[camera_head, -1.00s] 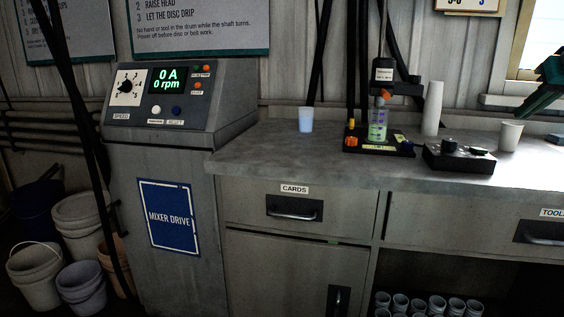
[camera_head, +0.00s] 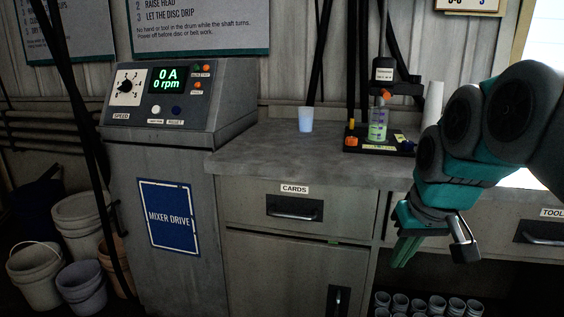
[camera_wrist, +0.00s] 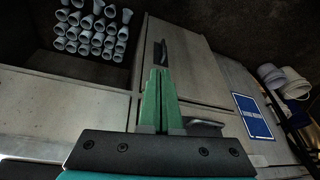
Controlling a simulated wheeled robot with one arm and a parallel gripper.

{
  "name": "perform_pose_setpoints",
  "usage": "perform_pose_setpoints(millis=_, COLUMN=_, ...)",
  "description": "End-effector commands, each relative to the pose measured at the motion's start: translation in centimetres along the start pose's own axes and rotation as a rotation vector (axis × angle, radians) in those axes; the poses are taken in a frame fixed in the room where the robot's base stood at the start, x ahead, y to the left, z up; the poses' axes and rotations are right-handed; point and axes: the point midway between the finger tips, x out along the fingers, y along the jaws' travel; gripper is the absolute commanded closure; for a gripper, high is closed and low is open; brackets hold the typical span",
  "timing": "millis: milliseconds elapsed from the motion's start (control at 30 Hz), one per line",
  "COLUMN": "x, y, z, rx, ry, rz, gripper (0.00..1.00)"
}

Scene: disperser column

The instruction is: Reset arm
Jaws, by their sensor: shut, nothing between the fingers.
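My gripper (camera_head: 405,248) is in the right half of the head view, in front of the workbench and below its top edge, with my teal and dark arm coming in from the right. Its green fingers point down. In the wrist view the two green fingers (camera_wrist: 160,98) lie together, shut, with nothing held. Beyond them are the grey cabinet front and a dark handle (camera_wrist: 162,52). My arm hides the right part of the bench top.
The mixer drive console (camera_head: 165,100) reads 0 A and 0 rpm. A pale cup (camera_head: 305,119) and a small disperser stand (camera_head: 380,140) are on the bench (camera_head: 260,160). Several cups (camera_wrist: 95,30) fill the open shelf below. Buckets (camera_head: 80,285) stand on the floor at left.

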Motion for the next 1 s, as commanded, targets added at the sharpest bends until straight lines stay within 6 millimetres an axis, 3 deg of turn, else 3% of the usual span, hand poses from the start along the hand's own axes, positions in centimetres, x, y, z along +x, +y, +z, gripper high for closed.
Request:
perform_pose_setpoints(millis=33, x=1.4, y=-1.1, z=2.4, rx=-0.010, ry=-0.051, rz=-0.001, gripper=1.00)
perform_pose_setpoints(millis=200, x=5.6, y=-3.7, z=10.6, rx=-0.010, ry=-0.212, rz=0.004, gripper=1.00)
perform_pose_setpoints(millis=400, x=9.0, y=-5.1, z=20.1, rx=0.010, ry=-0.378, rz=0.025, gripper=1.00)
perform_pose_setpoints(millis=500, x=10.0, y=-5.2, z=23.5, rx=0.023, ry=-0.437, rz=0.038, gripper=1.00)
perform_pose_setpoints(millis=600, x=10.5, y=-5.2, z=25.7, rx=0.032, ry=-0.474, rz=0.045, gripper=1.00)
perform_pose_setpoints(millis=700, x=10.7, y=-5.3, z=26.6, rx=0.037, ry=-0.489, rz=0.048, gripper=1.00)
perform_pose_setpoints(millis=1000, x=10.7, y=-5.3, z=26.7, rx=0.038, ry=-0.490, rz=0.048, gripper=1.00)
